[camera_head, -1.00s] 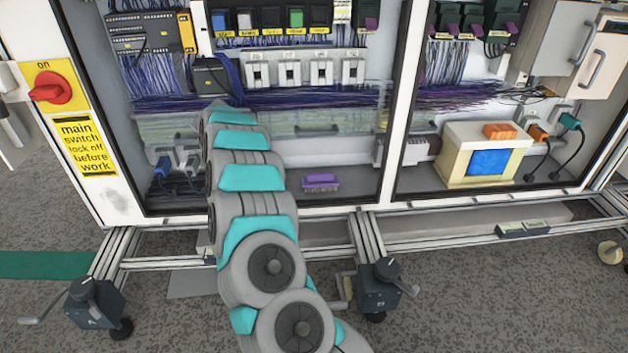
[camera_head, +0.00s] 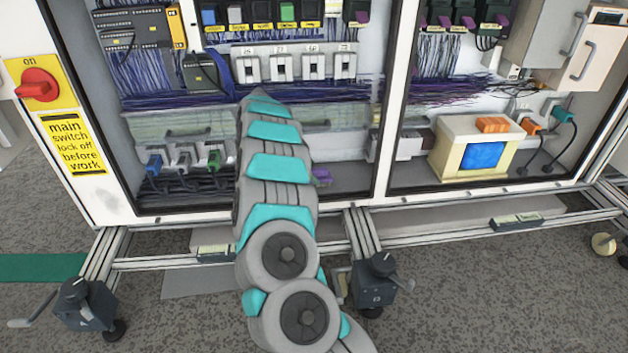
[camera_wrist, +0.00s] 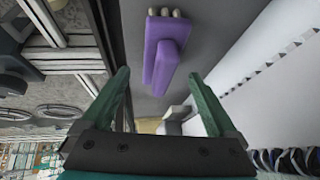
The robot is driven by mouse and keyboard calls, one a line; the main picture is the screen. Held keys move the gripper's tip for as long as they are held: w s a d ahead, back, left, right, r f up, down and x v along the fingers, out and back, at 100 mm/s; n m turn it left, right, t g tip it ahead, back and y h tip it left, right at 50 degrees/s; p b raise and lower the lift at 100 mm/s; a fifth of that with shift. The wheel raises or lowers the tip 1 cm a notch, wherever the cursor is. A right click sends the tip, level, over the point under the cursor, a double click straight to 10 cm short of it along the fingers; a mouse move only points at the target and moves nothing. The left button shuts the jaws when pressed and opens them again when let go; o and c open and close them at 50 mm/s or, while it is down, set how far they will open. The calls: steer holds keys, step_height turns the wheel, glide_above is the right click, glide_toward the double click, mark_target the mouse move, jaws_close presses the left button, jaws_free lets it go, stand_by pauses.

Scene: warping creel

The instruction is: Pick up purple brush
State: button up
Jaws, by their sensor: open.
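The purple brush (camera_wrist: 160,55) lies on the grey cabinet floor. In the wrist view it is ahead of my gripper (camera_wrist: 162,85), a little above the line between the fingertips. In the head view only a small purple end of it (camera_head: 322,176) shows to the right of my arm; the rest is hidden behind the arm. My gripper has two green fingers spread wide with nothing between them. The gripper itself is hidden behind my arm in the head view.
The cabinet's front frame (camera_head: 384,110) and lower sill stand close to my arm. Colored plugs (camera_head: 214,160) with cables sit at the back left. A cream box with a blue panel (camera_head: 483,156) stands in the right bay. A white wall is on the right in the wrist view.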

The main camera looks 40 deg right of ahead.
steer(key=x, duration=0.2)
steer(key=shift+f, duration=0.45)
steer(key=shift+r, duration=0.1)
jaws_close()
